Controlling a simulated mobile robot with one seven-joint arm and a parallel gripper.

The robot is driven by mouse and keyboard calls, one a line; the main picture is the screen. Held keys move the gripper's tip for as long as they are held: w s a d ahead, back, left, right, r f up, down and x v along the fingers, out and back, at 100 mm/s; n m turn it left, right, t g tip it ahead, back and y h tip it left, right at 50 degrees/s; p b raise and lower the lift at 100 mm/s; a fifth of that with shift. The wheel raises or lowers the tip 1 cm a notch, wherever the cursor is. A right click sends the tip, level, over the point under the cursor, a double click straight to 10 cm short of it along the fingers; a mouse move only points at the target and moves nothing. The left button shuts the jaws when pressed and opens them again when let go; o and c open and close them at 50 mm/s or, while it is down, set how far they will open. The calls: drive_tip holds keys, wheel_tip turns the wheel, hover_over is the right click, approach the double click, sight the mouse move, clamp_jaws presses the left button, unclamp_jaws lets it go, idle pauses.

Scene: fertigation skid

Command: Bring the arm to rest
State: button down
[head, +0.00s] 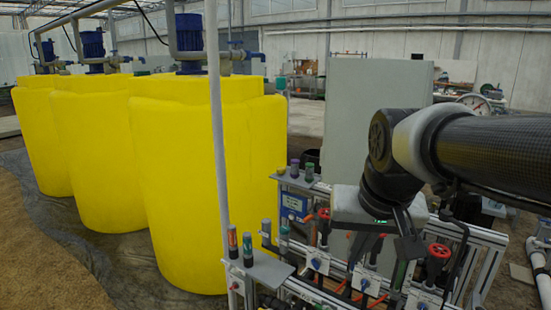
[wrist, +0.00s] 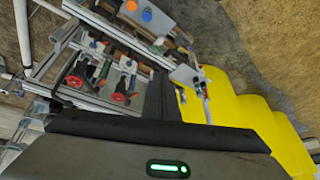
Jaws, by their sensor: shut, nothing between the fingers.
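My gripper (head: 408,240) hangs at the end of my arm, on the right of the head view, in front of the upper part of the skid frame (head: 480,245). Its two dark fingers are together with nothing between them; they also show in the wrist view (wrist: 160,96), pointing up the picture. The arm reaches in from the right edge and bends down at the wrist. Whether the fingers touch the skid cannot be told; no contact is visible.
Red-handled valves (head: 438,251) and pipes sit on the skid close to my gripper. A small shelf (head: 262,268) holds capped cylinders. A grey upright pole (head: 217,140) stands left of it. Several yellow tanks (head: 190,170) with blue motors fill the left. A grey cabinet (head: 375,110) stands behind.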

drive_tip(key=s+f+n, duration=0.1)
drive_tip(key=s+f, duration=0.2)
drive_tip(key=s, duration=0.8)
wheel_tip(320, 180, up, 17)
drive_tip(key=p, duration=1.7)
drive_tip(key=shift+t, duration=0.3)
